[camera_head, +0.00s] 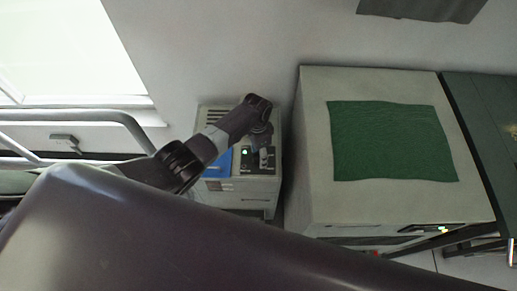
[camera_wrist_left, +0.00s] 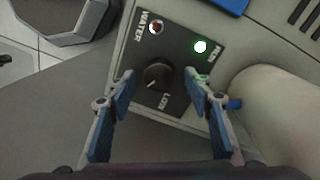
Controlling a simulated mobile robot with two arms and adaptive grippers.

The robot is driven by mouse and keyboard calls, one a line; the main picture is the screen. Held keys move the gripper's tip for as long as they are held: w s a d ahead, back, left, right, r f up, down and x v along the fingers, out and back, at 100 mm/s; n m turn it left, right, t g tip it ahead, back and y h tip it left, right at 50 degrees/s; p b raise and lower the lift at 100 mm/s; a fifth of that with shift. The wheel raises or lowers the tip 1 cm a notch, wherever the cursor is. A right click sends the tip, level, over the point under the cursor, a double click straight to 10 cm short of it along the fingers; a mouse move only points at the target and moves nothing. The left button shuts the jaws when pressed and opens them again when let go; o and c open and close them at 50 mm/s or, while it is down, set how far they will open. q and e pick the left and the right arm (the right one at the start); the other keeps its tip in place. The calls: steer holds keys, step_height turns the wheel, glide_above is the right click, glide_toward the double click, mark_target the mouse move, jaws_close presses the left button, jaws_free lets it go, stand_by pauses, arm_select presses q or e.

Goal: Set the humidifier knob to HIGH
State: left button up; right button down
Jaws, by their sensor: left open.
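The humidifier (camera_head: 240,188) is a pale box standing against the wall in the head view. In the left wrist view its black control panel (camera_wrist_left: 180,100) carries a round dark knob (camera_wrist_left: 158,74). A small white mark on the knob points to the lower left in that view, and a LOW label shows below it. My left gripper (camera_head: 263,150) reaches down over the panel. In the wrist view the left gripper (camera_wrist_left: 159,80) is open, one finger on either side of the knob, with gaps visible; contact is not apparent. A HIGH label is not visible. My right gripper is out of view.
A green RUN light (camera_wrist_left: 200,47) is lit, and a dark red WATER light (camera_wrist_left: 157,27) sits nearby. A blue item (camera_head: 217,164) lies on the humidifier top. A large pale cabinet (camera_head: 312,110) with a green cloth (camera_head: 390,140) stands close on the right.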

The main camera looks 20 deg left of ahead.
mark_target(258, 155)
arm_select(q)
step_height(258, 155, up, 12)
steer(key=shift+w+a+f, duration=0.15)
steer(key=shift+w+a, duration=0.1)
stand_by(0.6)
